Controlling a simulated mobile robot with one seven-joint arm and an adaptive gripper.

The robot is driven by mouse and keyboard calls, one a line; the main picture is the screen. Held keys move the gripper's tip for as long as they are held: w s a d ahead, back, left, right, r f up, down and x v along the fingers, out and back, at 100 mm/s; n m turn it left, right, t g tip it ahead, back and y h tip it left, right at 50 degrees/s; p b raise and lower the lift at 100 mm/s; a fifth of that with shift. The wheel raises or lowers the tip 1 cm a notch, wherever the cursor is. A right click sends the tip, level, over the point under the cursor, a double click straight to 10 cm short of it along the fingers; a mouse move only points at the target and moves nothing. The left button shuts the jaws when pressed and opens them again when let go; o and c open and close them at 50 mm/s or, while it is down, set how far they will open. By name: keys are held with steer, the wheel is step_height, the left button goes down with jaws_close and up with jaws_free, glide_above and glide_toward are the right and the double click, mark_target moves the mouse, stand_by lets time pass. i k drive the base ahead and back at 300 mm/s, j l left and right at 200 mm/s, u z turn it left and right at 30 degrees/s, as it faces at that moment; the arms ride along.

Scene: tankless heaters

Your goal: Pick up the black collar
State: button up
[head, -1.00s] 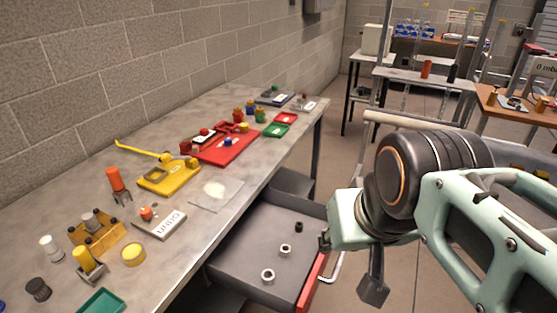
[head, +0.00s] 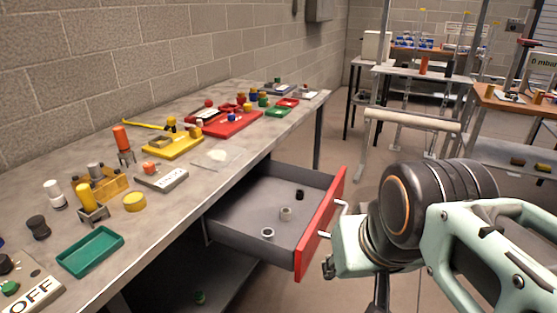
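A small black collar (head: 299,195) sits in the open drawer (head: 245,215) under the workbench, towards its far right corner. Two pale ring-shaped collars lie nearer in the same drawer, a beige one (head: 286,214) and a whitish one (head: 267,233). My arm fills the lower right of the head view, to the right of the drawer's red front (head: 318,228). A dark part of my gripper (head: 381,293) shows below the wrist, apart from the collar. Its fingertips are not clear, so I cannot tell whether it is open or shut.
The workbench (head: 225,183) carries a green tray (head: 90,251), a yellow base (head: 172,147), a red tray (head: 240,124) and several small parts. The drawer handle (head: 338,212) sticks out close to my wrist. Open floor lies beyond, between the bench and other tables.

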mark_target(299, 193)
steer(key=i+l, duration=0.5)
steer(key=i, duration=0.2)
steer(key=i+l+u, duration=0.55)
steer(key=k+j, duration=0.05)
